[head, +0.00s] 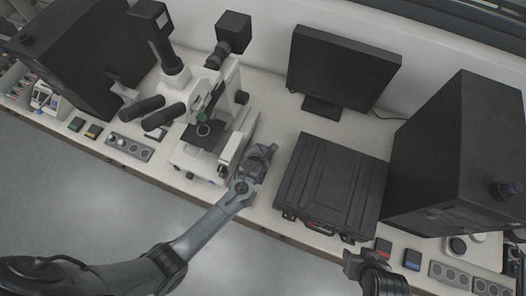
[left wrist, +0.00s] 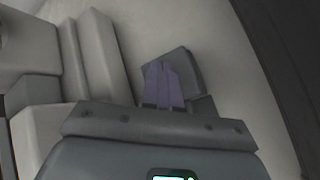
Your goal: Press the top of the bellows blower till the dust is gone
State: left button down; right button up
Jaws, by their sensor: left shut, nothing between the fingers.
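My left gripper (head: 262,157) is over the white bench between the microscope and the black case. In the left wrist view its fingers (left wrist: 161,68) are together with nothing between them. A dark grey block (left wrist: 186,66) lies just beyond and partly behind the fingertips; it may be the bellows blower, but I cannot make out its folds. I cannot tell if the fingers touch it. In the head view the gripper hides most of that spot. No dust can be made out. My right gripper (head: 358,262) is at the bench's front edge; its fingers are unclear.
A white microscope (head: 186,160) stands left of the left gripper, very close. A ribbed black case (head: 330,180) lies to its right. A monitor (head: 343,65) stands behind, a tall black box (head: 460,150) at right. Small control boxes (head: 130,147) line the front edge.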

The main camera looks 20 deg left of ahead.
pick_arm(q)
jog(key=shift+f+b, duration=0.55)
jog(key=shift+f, duration=0.2)
dwell(0.5)
jog(key=shift+r, duration=0.15)
jog(key=shift+r+p, duration=1.1)
jog(key=shift+r+p, duration=0.35)
jog(key=shift+r, duration=0.05)
notch_tip(320, 180, up, 4)
jog(key=p, duration=0.3)
jog(key=shift+r+p, duration=0.1)
jog(key=shift+p, duration=0.3)
dwell(0.4)
dwell(0.6)
